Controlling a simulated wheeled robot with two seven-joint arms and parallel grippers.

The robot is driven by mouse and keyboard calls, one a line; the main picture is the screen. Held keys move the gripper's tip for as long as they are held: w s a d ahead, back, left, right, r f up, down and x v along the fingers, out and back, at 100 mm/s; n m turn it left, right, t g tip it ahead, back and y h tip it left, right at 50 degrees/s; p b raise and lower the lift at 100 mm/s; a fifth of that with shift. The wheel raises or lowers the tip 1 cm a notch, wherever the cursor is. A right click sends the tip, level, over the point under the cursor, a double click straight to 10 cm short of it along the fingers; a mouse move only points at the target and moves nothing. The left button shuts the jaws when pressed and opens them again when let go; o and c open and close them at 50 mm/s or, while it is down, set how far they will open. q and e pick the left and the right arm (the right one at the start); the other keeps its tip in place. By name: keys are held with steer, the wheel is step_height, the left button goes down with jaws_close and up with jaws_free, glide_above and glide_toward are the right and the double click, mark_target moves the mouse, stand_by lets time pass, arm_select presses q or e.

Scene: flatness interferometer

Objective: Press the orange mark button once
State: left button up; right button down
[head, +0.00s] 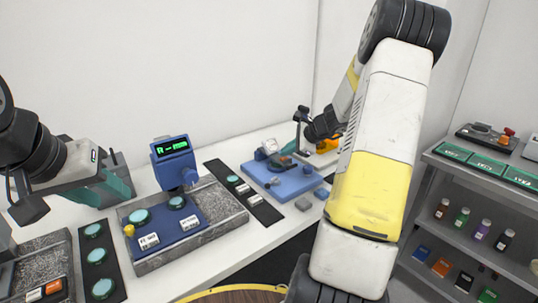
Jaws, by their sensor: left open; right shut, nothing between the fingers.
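An orange item (327,146) stands at the far end of the white bench, partly hidden behind my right arm; I cannot tell whether it is the mark button. A small block with an orange face (53,287) lies at the lower left beside a white-labelled one. My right gripper (298,146) is shut and empty, beside the orange item and above the far end of the bench; whether it touches anything is unclear. My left gripper (75,200) is open and empty at the left, above the bench and the dark strip of discs.
A grey stone plate (150,262) bears a blue mat with green discs and labels. A blue instrument (174,160) with a green display stands behind it. A blue base (285,185) is further right. A grey shelf (440,170) with bottles and boxes stands at right.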

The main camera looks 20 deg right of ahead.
mark_target(287, 161)
steer(key=shift+f, duration=0.5)
stand_by(0.4)
steer(key=shift+r, duration=0.9)
steer(key=shift+r, duration=2.5)
